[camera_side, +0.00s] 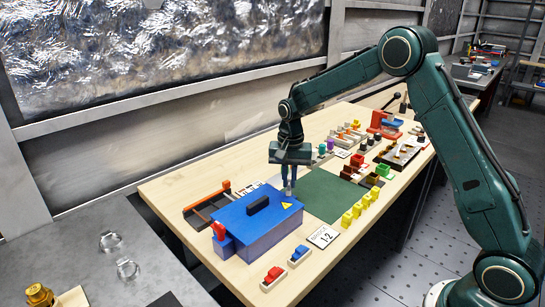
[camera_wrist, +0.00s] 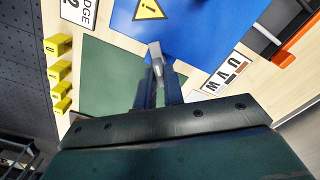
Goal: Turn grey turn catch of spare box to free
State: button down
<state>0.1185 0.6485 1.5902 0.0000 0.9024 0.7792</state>
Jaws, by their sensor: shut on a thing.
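The spare box (camera_side: 232,222) is blue with a flat lid, a black handle (camera_side: 258,204) and a yellow warning triangle. Its blue lid (camera_wrist: 205,28) fills the upper middle of the wrist view. The grey turn catch (camera_wrist: 155,50) sits at the box edge, near the warning triangle (camera_wrist: 149,9). My gripper (camera_wrist: 158,70) is shut on the catch, with its fingers on either side of it. In the side view my gripper (camera_side: 289,192) points down at the box's far right edge. The fingers hide part of the catch, and the side view does not show its angle clearly.
A red part (camera_side: 220,231) is on the box's left end. A green mat (camera_side: 325,195) lies right of the box. Yellow blocks (camera_side: 357,210) and a white label card (camera_side: 323,237) lie nearby. A dark tray with an orange bar (camera_side: 207,204) lies behind the box.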

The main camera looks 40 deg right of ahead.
aim_at(289, 182)
jog(key=n, duration=0.5)
jog(key=shift+n, duration=0.3)
jog(key=n, duration=0.4)
jog(key=shift+n, duration=0.3)
jog(key=c, duration=1.5)
grip_release()
jog(key=shift+r, duration=0.15)
notch_tip(289, 182, up, 14)
jog(key=shift+f, duration=0.25)
